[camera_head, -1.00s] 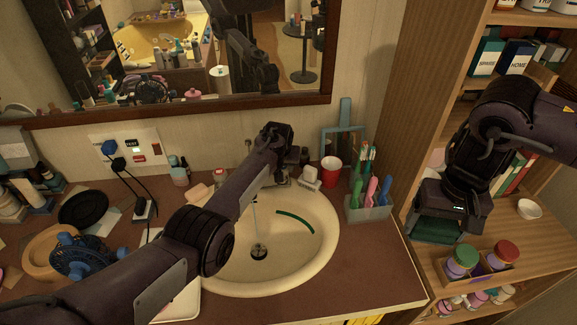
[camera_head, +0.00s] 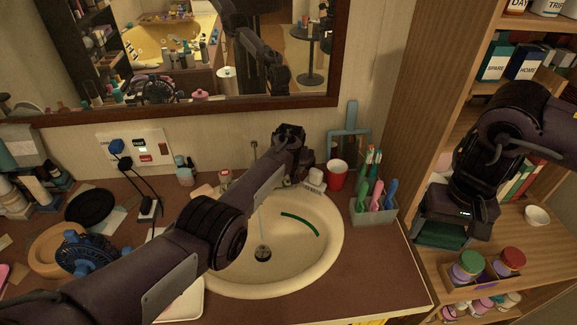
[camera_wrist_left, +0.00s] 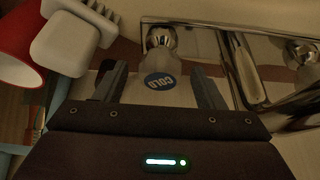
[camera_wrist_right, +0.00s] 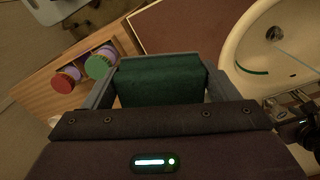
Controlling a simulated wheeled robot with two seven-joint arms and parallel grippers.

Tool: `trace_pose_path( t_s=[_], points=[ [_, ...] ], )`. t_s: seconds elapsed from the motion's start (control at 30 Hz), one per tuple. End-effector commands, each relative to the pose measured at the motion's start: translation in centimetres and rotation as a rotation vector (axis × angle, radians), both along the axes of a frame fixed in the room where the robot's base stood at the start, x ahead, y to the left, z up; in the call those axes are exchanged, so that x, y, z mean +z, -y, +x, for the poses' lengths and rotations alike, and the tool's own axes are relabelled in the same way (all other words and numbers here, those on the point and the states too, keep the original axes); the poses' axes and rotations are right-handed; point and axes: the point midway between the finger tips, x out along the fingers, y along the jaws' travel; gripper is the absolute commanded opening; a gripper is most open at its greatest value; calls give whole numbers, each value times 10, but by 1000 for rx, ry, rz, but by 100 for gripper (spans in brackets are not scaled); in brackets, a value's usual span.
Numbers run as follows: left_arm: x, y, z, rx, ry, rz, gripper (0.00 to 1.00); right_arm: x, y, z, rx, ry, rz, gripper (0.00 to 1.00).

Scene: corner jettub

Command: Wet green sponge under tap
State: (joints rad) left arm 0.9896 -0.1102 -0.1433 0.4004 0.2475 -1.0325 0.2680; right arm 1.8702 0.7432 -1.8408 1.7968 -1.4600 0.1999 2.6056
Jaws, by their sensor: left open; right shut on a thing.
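The dark green sponge (camera_head: 441,235) is held in my right gripper (camera_head: 452,222), to the right of the basin and in front of the wooden shelf. In the right wrist view the sponge (camera_wrist_right: 160,82) fills the space between the fingers. My left gripper (camera_wrist_left: 160,76) is open, with its fingers on either side of the blue COLD label (camera_wrist_left: 160,84) by the chrome tap (camera_wrist_left: 235,60). Its fingertips are hidden in the head view. The cream basin (camera_head: 325,240) has a thin pale line above its drain (camera_head: 263,253), perhaps running water.
A red cup (camera_head: 337,174) and a grey toothbrush holder (camera_head: 374,211) stand right of the basin. Jars (camera_head: 468,266) sit in a tray on the shelf below the sponge. The counter's front right corner (camera_head: 385,280) is clear. A blue fan (camera_head: 85,254) stands at the left.

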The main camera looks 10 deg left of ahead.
Motion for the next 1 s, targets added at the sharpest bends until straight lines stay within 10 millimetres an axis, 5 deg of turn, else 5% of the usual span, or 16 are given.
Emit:
trace_pose_path(
  t_s=[0.37, 0.8, 1.0],
  points=[
    [24, 3, -9, 1, 2, 0, 63, 0, 0, 0, 0, 0, 0, 59],
    [93, 11, -35, 0, 4, 2, 63, 0, 0, 0, 0, 0, 0, 59],
    [108, 14, -42, -1, 1, 1, 63, 0, 0, 0, 0, 0, 0, 59]
  ],
)
